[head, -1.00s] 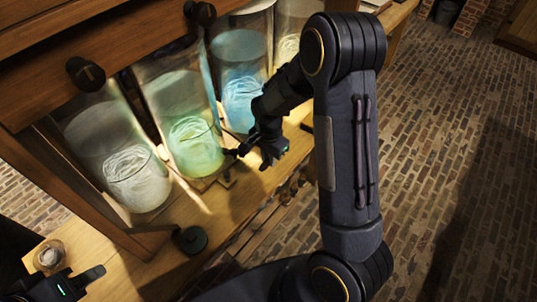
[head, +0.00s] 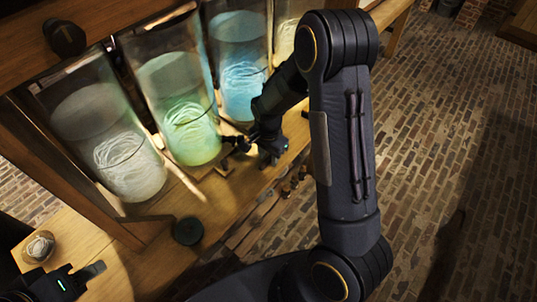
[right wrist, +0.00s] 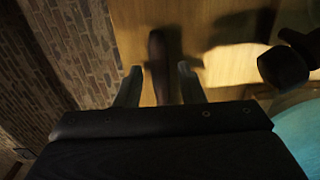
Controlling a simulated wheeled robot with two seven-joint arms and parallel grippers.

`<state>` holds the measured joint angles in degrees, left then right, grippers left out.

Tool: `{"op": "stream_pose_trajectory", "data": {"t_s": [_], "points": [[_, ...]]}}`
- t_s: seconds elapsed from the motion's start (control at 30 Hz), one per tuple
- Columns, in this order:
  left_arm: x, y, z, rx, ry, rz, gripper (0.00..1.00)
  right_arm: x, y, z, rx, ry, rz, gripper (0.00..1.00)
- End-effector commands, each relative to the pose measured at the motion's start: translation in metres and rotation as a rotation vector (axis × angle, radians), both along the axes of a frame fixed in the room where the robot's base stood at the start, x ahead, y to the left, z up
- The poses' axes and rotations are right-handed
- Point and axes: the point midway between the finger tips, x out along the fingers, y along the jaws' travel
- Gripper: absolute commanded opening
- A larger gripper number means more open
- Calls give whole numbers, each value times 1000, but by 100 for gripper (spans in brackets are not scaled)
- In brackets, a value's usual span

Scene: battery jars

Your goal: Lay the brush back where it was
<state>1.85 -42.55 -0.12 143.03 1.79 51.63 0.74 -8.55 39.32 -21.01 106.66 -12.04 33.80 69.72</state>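My right gripper (right wrist: 159,86) is over the wooden bench in the right wrist view, its two fingers apart. A dark, elongated thing (right wrist: 158,58), perhaps the brush's handle, lies between the fingers with gaps on both sides. In the head view the right gripper (head: 238,145) is low in front of the green-lit jar (head: 183,110); I cannot make out the brush there. My left gripper (head: 82,277) is at the lower left, beside a small jar, and its finger opening is unclear.
Tall glass jars, one whitish (head: 105,130) and one blue (head: 238,65), stand in a row inside a wooden frame. A dark round knob (head: 188,231) and a small jar with a coil (head: 39,246) are on the bench (head: 75,235). Brick floor (head: 455,150) lies to the right.

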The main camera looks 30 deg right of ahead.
Motion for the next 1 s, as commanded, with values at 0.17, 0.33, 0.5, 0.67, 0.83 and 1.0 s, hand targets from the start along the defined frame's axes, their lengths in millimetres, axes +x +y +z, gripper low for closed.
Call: {"op": "stream_pose_trajectory", "data": {"t_s": [0.17, 0.33, 0.5, 0.67, 0.83, 1.0], "points": [[0, 0, 0, 0, 0, 0, 36, 0, 0, 0, 0, 0, 0, 43], [0, 0, 0, 0, 0, 0, 36, 0, 0, 2, 0, -1, 0, 43], [0, 0, 2, 0, 0, 0, 36, 1, 0, 23, 1, -5, 1, 43], [0, 0, 4, 0, 0, 0, 36, 1, 0, 52, 1, -5, 0, 43], [0, 0, 5, 0, 0, 0, 36, 1, 0, 72, 1, -2, 0, 43], [0, 0, 5, 0, 0, 0, 36, 0, 0, 78, 0, 0, 0, 43]]}}
